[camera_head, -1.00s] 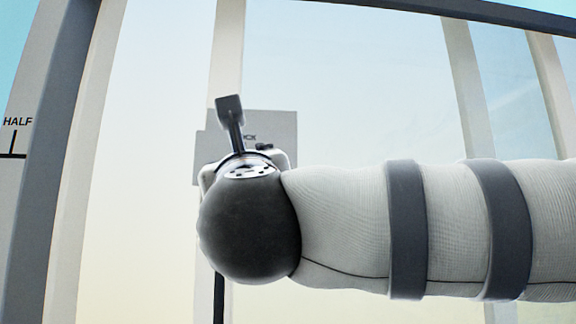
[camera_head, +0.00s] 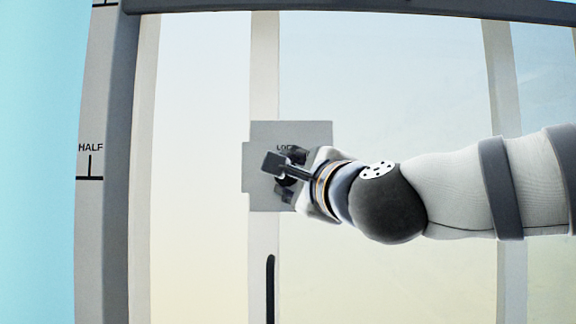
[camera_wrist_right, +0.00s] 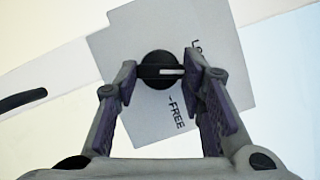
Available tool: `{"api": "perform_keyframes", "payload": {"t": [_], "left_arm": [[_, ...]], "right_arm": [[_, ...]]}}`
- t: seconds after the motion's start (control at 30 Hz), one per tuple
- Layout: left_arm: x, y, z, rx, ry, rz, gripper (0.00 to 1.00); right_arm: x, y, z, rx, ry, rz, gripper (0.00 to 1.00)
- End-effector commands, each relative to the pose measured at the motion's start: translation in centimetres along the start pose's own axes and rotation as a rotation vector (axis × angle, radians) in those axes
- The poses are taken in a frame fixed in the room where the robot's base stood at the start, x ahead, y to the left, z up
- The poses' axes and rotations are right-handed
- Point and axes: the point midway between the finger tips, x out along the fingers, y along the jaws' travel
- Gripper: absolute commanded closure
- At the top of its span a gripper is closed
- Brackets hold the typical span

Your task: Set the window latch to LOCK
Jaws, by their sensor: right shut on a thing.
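In the right wrist view the pointer aims to the right, between the partly hidden upper label, whose start reads "Lo", and the FREE label (camera_wrist_right: 180,112) below. My right gripper (camera_wrist_right: 163,74) has its fingers on both sides of the knob and is shut on it. In the head view my right gripper (camera_head: 286,178) comes from the right and covers most of the knob and part of the LOCK label (camera_head: 285,148). My left gripper is not in view.
A window with pale frame bars and glass panes surrounds the plate. A dark slot (camera_head: 270,290) runs down the bar below the plate. A side strip carries a HALF mark (camera_head: 90,148) at the left. The glass left of the plate is clear.

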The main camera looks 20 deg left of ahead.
Motion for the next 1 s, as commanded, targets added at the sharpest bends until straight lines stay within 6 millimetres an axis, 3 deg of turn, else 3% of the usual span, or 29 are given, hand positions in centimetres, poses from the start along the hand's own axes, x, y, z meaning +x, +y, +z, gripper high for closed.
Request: {"api": "perform_keyframes", "payload": {"t": [0.4,1.0], "left_arm": [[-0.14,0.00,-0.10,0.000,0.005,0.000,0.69],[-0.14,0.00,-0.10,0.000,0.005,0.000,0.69]], "right_arm": [[0.07,-0.54,-0.05,-0.259,0.004,0.099,0.91],[0.10,-0.62,-0.05,-0.351,0.004,0.137,0.91]]}}
